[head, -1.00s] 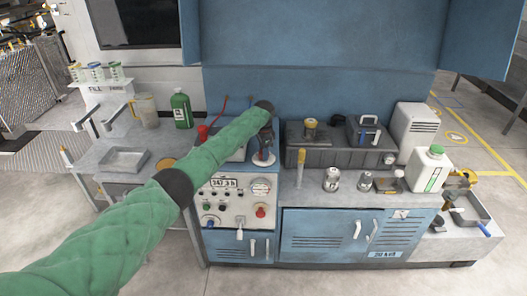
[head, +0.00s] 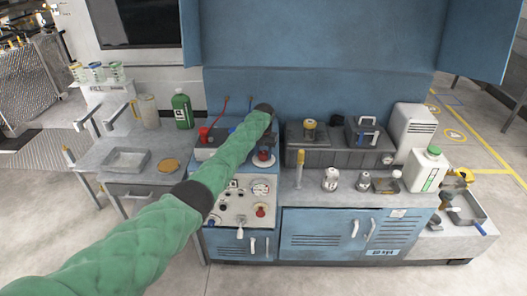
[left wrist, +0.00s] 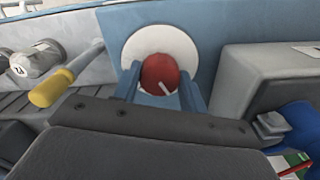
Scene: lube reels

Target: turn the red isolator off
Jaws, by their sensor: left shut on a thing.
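The red isolator (left wrist: 160,72) is a round red knob with a short white mark, set on a white disc (left wrist: 132,46). In the head view the red isolator (head: 264,155) shows just below my left gripper (head: 266,140), on top of the blue cabinet with the control panel. My green-sleeved left arm hides part of that panel. My right gripper is not in view.
A yellow-handled tool (left wrist: 52,87) stands close beside the isolator. A tall blue back panel (head: 320,90) rises behind.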

